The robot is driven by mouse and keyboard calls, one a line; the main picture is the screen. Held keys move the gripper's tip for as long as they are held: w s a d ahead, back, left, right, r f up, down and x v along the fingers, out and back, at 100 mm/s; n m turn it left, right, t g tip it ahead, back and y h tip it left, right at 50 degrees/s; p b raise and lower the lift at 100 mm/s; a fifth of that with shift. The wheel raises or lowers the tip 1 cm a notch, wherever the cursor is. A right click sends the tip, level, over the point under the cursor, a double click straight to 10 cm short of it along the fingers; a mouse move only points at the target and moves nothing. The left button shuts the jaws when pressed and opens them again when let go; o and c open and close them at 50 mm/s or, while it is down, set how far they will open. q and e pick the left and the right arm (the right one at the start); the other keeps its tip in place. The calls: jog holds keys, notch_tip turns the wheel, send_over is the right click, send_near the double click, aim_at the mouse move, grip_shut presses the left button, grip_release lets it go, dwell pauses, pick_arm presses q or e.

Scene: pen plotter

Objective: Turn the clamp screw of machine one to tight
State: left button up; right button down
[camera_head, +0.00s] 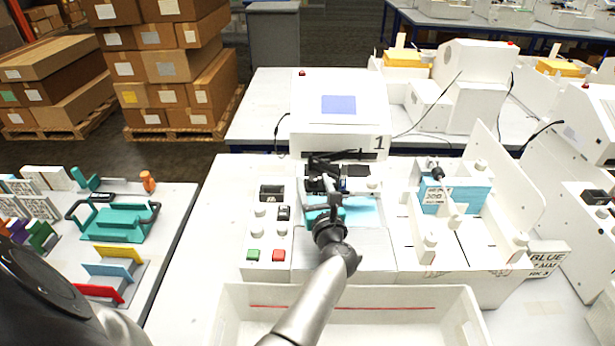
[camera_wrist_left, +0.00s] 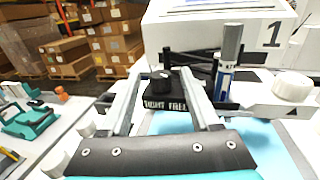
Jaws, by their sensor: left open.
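Machine one (camera_head: 340,115) is the white plotter with a "1" on its housing (camera_wrist_left: 217,30). In the left wrist view its clamp screw is a small black knob (camera_wrist_left: 160,79) above a black plate lettered "TIGHT" and "FREE", the first word partly covered. My left gripper (camera_wrist_left: 160,72) is open, its two fingers on either side of the knob; I cannot tell whether they touch it. A pen (camera_wrist_left: 230,58) stands upright just right of the right finger. In the head view my left gripper (camera_head: 323,192) hides most of the carriage and the knob. My right gripper is not in view.
A button panel (camera_head: 268,225) lies left of the arm. A white bin (camera_head: 350,295) stands in front of the machine. A side table with a teal tray (camera_head: 118,222) is left. White table (camera_head: 205,250) is bare between.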

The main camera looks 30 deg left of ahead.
pick_arm(q)
jog(key=shift+d+r, duration=0.1)
grip_shut()
dwell(0.5)
